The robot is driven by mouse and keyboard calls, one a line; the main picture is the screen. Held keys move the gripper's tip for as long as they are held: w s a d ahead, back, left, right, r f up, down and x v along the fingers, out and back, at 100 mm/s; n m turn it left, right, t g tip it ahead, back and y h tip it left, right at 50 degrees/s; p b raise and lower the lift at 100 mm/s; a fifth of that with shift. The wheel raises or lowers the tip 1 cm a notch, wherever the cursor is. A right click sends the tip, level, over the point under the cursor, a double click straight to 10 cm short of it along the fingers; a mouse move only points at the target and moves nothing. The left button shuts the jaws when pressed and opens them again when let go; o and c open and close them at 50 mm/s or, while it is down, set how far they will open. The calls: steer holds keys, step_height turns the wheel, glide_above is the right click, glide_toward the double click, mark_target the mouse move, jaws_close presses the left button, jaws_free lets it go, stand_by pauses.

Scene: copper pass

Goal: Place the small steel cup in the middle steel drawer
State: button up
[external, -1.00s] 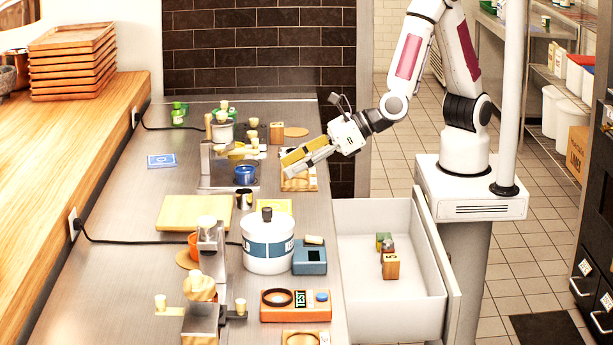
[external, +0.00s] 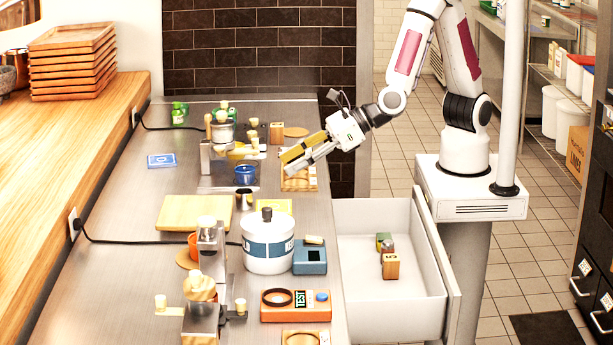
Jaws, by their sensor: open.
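A small steel cup (external: 244,200) stands upright on the steel counter, between the wooden board and the blue cup. The steel drawer (external: 380,310) is pulled open on the right side of the counter. It holds a wooden block (external: 391,266) and a few small green and grey items at its back. My gripper (external: 288,163) is open and empty. It hangs above the counter's right edge, over a small wooden tray, to the right of and behind the steel cup.
A blue cup (external: 246,174) stands by a metal machine behind the steel cup. The drawer's front half is clear.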

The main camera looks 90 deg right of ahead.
steer(key=s+d+r+n+g+y, duration=0.15)
steer(key=s+d+r+n, duration=0.35)
steer(key=n, duration=0.5)
steer(key=s+d+r+n+g+y, duration=0.15)
steer(key=s+d+r+n, duration=0.35)
steer(key=n, duration=0.5)
steer(key=s+d+n+g+h, duration=0.3)
steer(key=s+d+n+h, duration=0.1)
steer(key=s+d+n, duration=0.9)
steer(key=s+d, duration=0.2)
steer(key=d, duration=0.2)
steer(key=shift+s+d+n+g, duration=0.3)
steer(key=shift+s+d+n, duration=0.05)
steer(key=shift+s+n, duration=0.05)
steer(key=shift+o, duration=0.6)
steer(key=shift+a, duration=0.1)
